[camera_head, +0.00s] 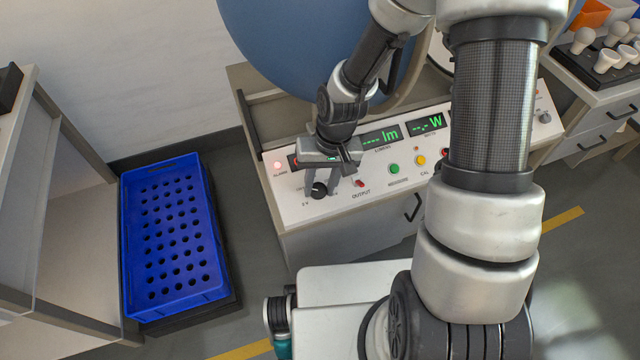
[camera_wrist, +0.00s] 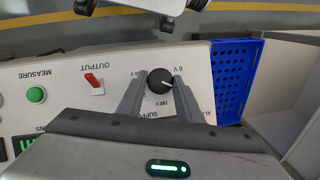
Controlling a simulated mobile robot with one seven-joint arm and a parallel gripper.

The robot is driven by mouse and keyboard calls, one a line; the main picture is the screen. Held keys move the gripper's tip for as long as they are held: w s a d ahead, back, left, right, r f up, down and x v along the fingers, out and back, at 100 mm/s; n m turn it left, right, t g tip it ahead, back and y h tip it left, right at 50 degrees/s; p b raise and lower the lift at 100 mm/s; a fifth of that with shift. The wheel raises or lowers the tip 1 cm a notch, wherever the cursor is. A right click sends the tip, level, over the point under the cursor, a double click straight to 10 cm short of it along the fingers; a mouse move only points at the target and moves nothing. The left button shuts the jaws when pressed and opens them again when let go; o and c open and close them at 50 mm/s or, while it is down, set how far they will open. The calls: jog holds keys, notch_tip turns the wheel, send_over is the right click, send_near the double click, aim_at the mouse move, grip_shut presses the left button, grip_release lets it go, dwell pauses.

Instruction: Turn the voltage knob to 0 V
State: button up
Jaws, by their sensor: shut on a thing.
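The voltage knob (camera_wrist: 158,80) is a round black dial on the panel's supply section. In the wrist view it sits between the two fingers of my gripper (camera_wrist: 159,76), which is shut on it. A pale pointer mark on the knob faces right in that view, roughly toward the side with the 0 V label (camera_wrist: 185,69); its exact alignment is hard to tell. A 180 V label shows below the knob. In the head view the knob (camera_head: 318,190) is at the panel's left end, under my gripper (camera_head: 332,185), partly covered by the fingers.
A red output switch (camera_wrist: 93,82) and a green measure button (camera_wrist: 36,95) sit beside the knob. The panel (camera_head: 375,185) has lit green displays and a large blue sphere (camera_head: 300,40) behind it. A blue crate (camera_head: 170,280) stands on the left.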

jog(key=shift+a+n, duration=0.1)
jog(key=shift+n, duration=0.2)
jog(key=n+h+b, duration=0.2)
jog(key=n, duration=0.1)
jog(key=n+b, duration=0.2)
jog(key=shift+a+f+t+h, duration=0.15)
jog(key=shift+a+t+h, duration=0.1)
jog(key=shift+t+h, duration=0.15)
jog(key=n+h+b, duration=0.1)
jog(key=n+b, duration=0.1)
jog(key=n, duration=0.1)
jog(key=shift+s+a+t, duration=0.1)
jog(key=shift+s+t, duration=0.05)
jog(key=shift+t, duration=0.25)
jog(key=shift+n+t+h+b, duration=0.3)
jog(key=shift+n+h+b, duration=0.1)
jog(key=shift+n+b, duration=0.65)
jog(key=shift+s, duration=0.1)
jog(key=o, duration=1)
jog(key=shift+r, duration=0.25)
jog(key=p+v, duration=0.6)
jog(key=v, duration=1.1)
jog(key=shift+s+a, duration=0.15)
